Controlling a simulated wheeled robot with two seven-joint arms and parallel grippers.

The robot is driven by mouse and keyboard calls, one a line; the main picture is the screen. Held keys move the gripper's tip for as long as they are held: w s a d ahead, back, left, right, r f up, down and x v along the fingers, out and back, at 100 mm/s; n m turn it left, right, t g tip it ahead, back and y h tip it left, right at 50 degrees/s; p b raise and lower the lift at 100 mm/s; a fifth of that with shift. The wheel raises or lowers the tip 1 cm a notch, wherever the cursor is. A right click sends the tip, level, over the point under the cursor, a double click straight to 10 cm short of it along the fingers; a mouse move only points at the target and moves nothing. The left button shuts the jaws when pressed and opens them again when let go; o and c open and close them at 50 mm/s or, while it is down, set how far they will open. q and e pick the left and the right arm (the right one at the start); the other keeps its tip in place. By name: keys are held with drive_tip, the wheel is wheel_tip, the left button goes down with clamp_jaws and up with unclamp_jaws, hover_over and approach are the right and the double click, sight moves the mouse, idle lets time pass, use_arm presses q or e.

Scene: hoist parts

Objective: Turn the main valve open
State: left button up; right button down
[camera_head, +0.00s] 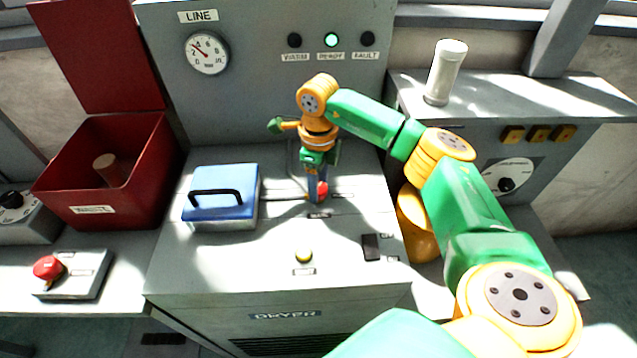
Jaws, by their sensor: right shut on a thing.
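My right arm comes in from the right and its gripper (318,192) points down at the top of the dryer cabinet (215,268). The gripper is shut on a small red handle (323,188), which I take to be the main valve. The fingers hide part of it, so its exact turn cannot be told. A thin pipe (282,199) runs from the blue-lidded box (225,180) toward it. My left gripper is not in view.
The LINE gauge (207,53) and a lit green READY lamp (331,40) are on the back panel. A white cylinder (446,70) stands at right. A yellow button (304,256) sits in front.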

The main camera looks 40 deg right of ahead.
drive_tip(key=n, duration=0.3)
drive_tip(key=shift+w+n, duration=0.1)
drive_tip(key=shift+n, duration=0.2)
drive_tip(key=shift+r+n, duration=0.1)
drive_tip(key=shift+n, duration=1.7)
drive_tip(key=shift+c, duration=1.3)
unclamp_jaws()
drive_tip(key=shift+b, duration=0.3)
